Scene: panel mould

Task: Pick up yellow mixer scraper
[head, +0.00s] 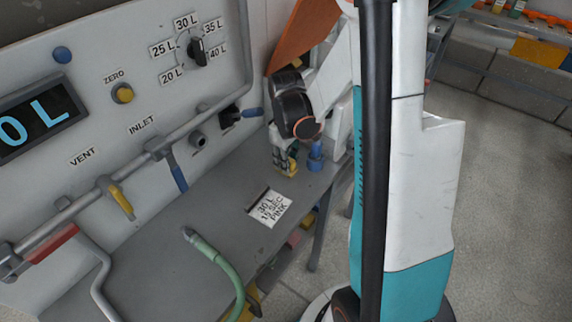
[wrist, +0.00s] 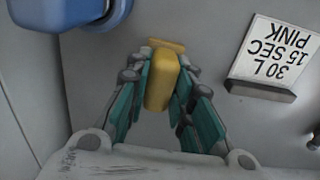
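The yellow mixer scraper (wrist: 160,85) is upright between the two teal-padded fingers of my gripper (wrist: 164,88) in the wrist view. The pads lie close against both its sides and appear to touch it. A flat yellow end shows just beyond the fingertips. In the head view my gripper (head: 285,160) is low at the far end of the grey bench, and a little of the yellow scraper (head: 292,155) shows at its fingers. Whether the scraper still touches the bench is not clear.
A blue object (head: 316,155) stands just right of my gripper; a blue shape (wrist: 85,12) fills the wrist view's upper left. A "30 L 15 SEC PINK" card (head: 270,208) lies nearby on the bench (head: 165,240). A green hose (head: 222,262) and the panel's pipes are at left.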

